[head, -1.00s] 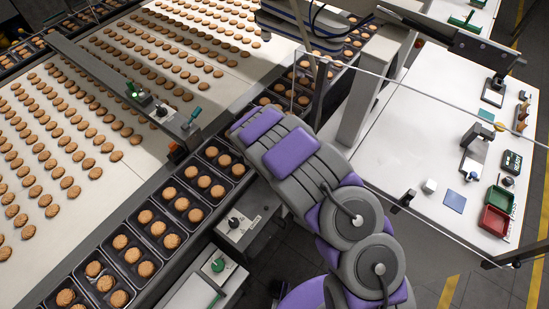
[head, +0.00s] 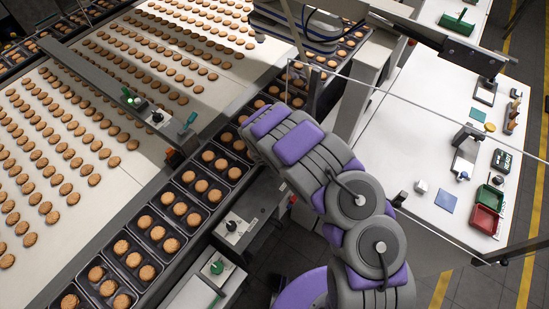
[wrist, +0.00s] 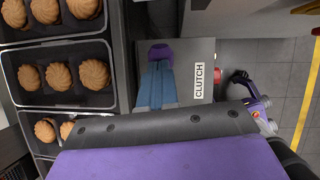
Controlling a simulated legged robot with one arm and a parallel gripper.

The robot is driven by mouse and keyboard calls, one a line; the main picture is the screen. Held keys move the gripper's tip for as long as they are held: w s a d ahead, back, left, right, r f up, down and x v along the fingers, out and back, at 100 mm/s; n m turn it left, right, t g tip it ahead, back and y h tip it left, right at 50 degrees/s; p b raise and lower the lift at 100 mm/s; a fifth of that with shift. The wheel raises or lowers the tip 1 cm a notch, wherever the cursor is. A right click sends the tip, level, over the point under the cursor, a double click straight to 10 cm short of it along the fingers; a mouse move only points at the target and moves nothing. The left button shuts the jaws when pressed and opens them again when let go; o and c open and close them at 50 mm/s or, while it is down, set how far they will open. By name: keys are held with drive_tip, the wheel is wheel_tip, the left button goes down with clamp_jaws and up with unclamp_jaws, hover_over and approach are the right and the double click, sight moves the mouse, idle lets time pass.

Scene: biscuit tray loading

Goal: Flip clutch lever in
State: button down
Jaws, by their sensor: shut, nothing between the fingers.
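The clutch housing (wrist: 206,52) is a grey box beside the tray line in the wrist view, with a white label reading CLUTCH (wrist: 198,80). Two blue strips lying side by side over it look like the fingers of my gripper (wrist: 160,68), closed together and empty. A dark purple rounded piece (wrist: 160,53) shows at their far end; I cannot tell whether it is the clutch lever or part of my gripper, nor whether they touch. In the head view my arm hides the gripper and lever.
Black trays of biscuits (wrist: 65,48) run close along the left of the housing. A white worktable (head: 410,145) lies right.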

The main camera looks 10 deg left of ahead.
drive_tip(key=shift+w+d, duration=0.15)
drive_tip(key=shift+w, duration=0.15)
idle(0.5)
drive_tip(key=shift+r, duration=0.1)
